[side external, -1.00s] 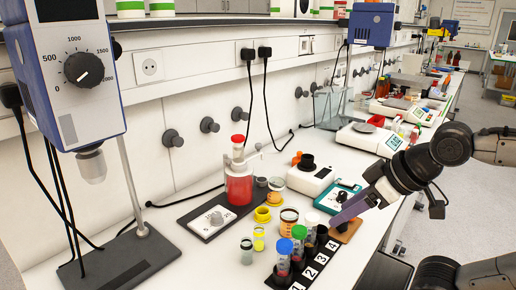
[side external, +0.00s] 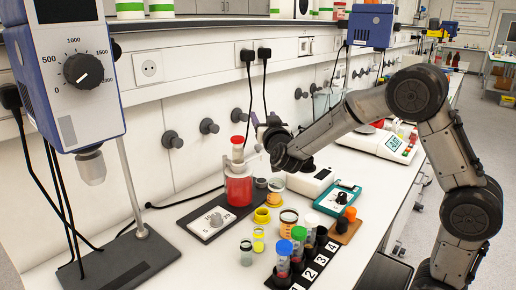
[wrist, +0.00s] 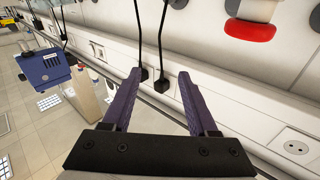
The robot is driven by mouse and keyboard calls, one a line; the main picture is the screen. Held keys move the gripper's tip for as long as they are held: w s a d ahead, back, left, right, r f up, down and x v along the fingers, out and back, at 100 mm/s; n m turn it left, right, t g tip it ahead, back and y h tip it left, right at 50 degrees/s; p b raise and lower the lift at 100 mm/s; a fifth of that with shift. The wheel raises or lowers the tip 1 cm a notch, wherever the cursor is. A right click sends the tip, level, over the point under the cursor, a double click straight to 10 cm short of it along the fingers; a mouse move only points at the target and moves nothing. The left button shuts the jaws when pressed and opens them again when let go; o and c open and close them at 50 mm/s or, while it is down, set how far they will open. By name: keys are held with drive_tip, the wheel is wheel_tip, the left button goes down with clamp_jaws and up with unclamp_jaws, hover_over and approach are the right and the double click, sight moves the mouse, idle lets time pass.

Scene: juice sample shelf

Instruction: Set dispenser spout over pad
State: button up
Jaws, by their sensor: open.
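The dispenser (side external: 239,188) is a red bottle with a white pump body and red cap, upright on a dark plate. Its pale spout reaches right at the pump's height, partly hidden by my wrist. My gripper (side external: 262,122) is just right of the dispenser's top, apart from it, fingers pointing up. In the wrist view my gripper (wrist: 160,73) has two purple fingers apart with nothing between them. The dispenser's red cap (wrist: 250,30) shows at upper right, outside the fingers. I cannot tell which surface is the pad; a brown board (side external: 348,232) lies at front right.
Color-capped tubes (side external: 283,262) stand in a numbered black rack (side external: 312,268) at the front. Several jars stand between it and the dispenser. A teal device (side external: 338,198) is to the right. A tall blue stirrer (side external: 72,75) stands left. Wall knobs and hanging cables are behind.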

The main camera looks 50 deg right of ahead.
hover_over(259, 149)
drive_tip(key=v, duration=0.4)
wheel_tip(259, 149, down, 6)
drive_tip(key=shift+n+g, duration=0.3)
drive_tip(key=shift+n, duration=0.1)
wheel_tip(259, 149, down, 6)
drive_tip(key=shift+w, duration=0.1)
drive_tip(key=x, duration=0.3)
drive_tip(key=shift+w+d, duration=0.25)
drive_tip(key=shift+w, duration=0.05)
drive_tip(key=shift+w+d+r, duration=0.1)
drive_tip(key=shift+w+d, duration=0.3)
drive_tip(key=shift+w, duration=0.1)
drive_tip(key=shift+c, duration=0.2)
clamp_jaws()
